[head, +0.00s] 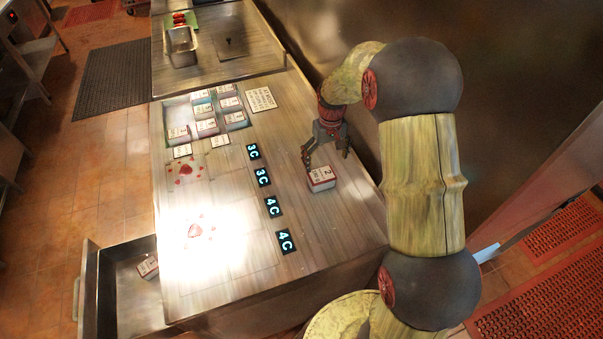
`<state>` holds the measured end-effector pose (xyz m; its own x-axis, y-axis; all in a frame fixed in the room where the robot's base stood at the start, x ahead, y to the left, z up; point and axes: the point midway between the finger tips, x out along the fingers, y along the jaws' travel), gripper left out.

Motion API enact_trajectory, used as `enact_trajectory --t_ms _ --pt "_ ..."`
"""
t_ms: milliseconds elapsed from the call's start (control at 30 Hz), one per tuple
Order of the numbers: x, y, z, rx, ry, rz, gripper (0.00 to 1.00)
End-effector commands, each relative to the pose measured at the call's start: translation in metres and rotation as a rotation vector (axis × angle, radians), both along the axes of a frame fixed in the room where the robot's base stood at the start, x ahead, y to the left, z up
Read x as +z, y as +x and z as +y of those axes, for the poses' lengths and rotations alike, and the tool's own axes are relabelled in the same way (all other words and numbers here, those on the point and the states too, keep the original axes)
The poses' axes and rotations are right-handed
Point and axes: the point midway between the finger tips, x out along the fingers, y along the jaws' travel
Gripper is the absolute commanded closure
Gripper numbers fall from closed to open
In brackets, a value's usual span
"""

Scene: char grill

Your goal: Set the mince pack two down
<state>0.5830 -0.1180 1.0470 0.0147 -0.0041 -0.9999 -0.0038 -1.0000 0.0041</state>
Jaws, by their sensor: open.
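The mince pack two (321,179), a small white and red box marked "2", rests on the steel counter (345,225), right of the dark number tags. My gripper (326,162) is just above and behind it, pointing down with its fingers spread apart. One finger is close to the pack's left far edge; I cannot tell whether it touches. The pack appears to stand flat on the counter.
Several other packs (206,127) stand in a group at the counter's far left, near a paper note (261,99). Dark tags (262,177) reading 3C and 4C form a column. An open drawer (90,290) holds one pack (147,266). Red stains mark the left side.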

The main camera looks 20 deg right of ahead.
Motion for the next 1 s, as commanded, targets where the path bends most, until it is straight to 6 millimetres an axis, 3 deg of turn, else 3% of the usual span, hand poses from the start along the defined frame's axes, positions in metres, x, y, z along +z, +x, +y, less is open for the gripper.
enact_trajectory --t_ms 567,800,1000 --pt "-0.053 0.001 -0.003 0.0 0.004 0.02 0.09" --pt "-0.087 -0.003 0.002 0.0 0.004 0.02 0.09" --pt "-0.093 -0.002 0.002 0.0 0.003 0.016 0.09"
